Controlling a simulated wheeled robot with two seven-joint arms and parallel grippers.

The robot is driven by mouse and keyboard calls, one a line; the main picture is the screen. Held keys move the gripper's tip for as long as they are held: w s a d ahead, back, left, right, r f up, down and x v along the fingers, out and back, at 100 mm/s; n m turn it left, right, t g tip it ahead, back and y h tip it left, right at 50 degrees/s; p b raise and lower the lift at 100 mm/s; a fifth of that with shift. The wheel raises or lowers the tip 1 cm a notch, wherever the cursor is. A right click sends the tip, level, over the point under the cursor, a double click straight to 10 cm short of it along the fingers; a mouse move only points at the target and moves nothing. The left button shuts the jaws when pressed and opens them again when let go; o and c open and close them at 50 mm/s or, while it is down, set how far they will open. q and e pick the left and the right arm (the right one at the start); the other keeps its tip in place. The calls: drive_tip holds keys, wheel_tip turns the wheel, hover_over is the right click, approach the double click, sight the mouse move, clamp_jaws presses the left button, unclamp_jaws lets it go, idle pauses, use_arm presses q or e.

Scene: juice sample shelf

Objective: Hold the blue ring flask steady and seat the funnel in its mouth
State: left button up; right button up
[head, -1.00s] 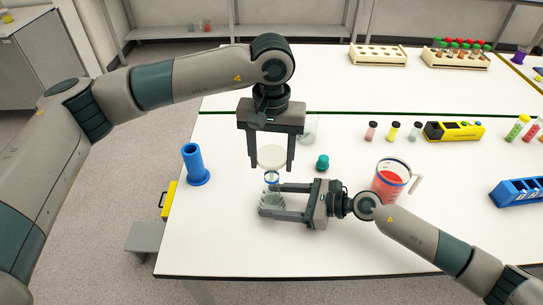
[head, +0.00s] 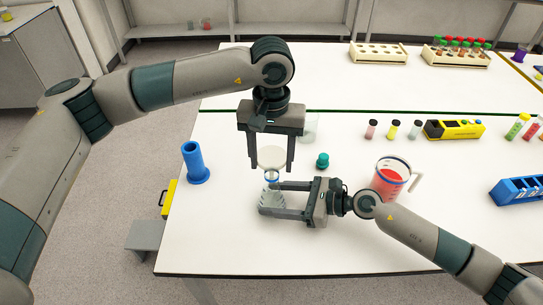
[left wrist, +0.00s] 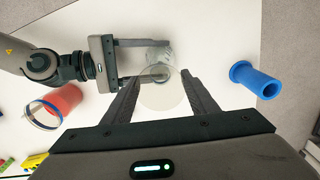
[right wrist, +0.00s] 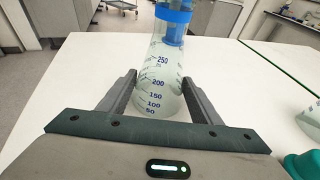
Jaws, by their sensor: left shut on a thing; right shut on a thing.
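The blue ring flask (head: 272,199) stands upright on the white table near its front left. The right wrist view shows its clear graduated body (right wrist: 158,85) and the blue ring round its neck. My right gripper (right wrist: 160,80) is shut on the flask's body from the right. The pale funnel (head: 271,157) is held mouth up by my left gripper (head: 270,168), directly above the flask's neck. The left wrist view shows the funnel's round white rim (left wrist: 162,92) between the fingers. The funnel's stem is hidden, so I cannot tell whether it is inside the mouth.
A blue cylinder (head: 195,164) stands to the left. A teal stopper (head: 322,160) and clear glassware (head: 309,128) are behind the right gripper. A beaker of red liquid (head: 389,181) stands beside my right arm. Small vials (head: 393,131) are further back. The front table area is bare.

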use_arm(q)
drive_tip(key=shift+f, duration=0.35)
drive_tip(key=o, duration=1.1)
wheel_tip(320, 180, up, 12)
idle(0.4)
